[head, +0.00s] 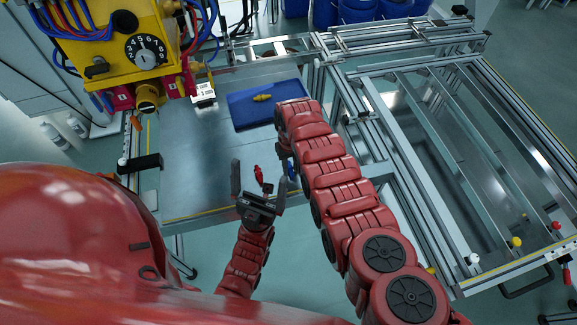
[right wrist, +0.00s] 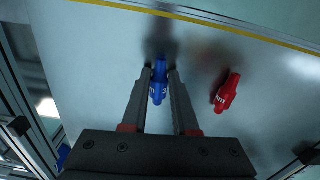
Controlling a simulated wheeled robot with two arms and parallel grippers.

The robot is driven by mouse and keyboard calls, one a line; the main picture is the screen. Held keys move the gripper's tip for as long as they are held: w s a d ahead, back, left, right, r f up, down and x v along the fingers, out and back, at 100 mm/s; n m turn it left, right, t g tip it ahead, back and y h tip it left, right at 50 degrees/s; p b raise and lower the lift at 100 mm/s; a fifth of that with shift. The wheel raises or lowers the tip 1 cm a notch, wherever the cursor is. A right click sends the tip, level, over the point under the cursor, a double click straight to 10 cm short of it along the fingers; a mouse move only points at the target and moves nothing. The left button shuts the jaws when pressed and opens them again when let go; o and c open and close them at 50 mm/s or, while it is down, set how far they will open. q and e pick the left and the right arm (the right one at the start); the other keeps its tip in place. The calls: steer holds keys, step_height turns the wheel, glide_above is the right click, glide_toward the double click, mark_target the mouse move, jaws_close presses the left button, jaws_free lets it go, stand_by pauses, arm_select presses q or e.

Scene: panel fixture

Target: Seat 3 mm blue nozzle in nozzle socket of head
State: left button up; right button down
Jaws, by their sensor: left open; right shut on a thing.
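The blue nozzle (right wrist: 158,82) is between the fingertips of my right gripper (right wrist: 160,74), which is shut on it just above the grey table. In the head view my right arm mostly hides that gripper; a bit of blue (head: 291,170) shows beside it. My left gripper (head: 258,174) is open, its two fingers spread apart, with nothing held. The yellow head (head: 148,52) with a numbered dial is at the upper left. A short yellow and dark fitting (head: 147,96) hangs under it; I cannot make out the socket opening.
A red nozzle (right wrist: 226,93) lies right of the blue one, and shows between my left fingers in the head view (head: 258,173). A yellow nozzle (head: 262,97) lies on a blue mat (head: 246,115). A label card (head: 203,90) stands near the head. Aluminium rails (head: 400,140) border the table's right.

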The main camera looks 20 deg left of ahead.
mark_target(291, 169)
steer(key=shift+r+p, duration=2.85)
steer(key=shift+r, duration=0.25)
steer(key=c, duration=1.2)
jaws_free()
steer(key=shift+f, duration=0.1)
jaws_close()
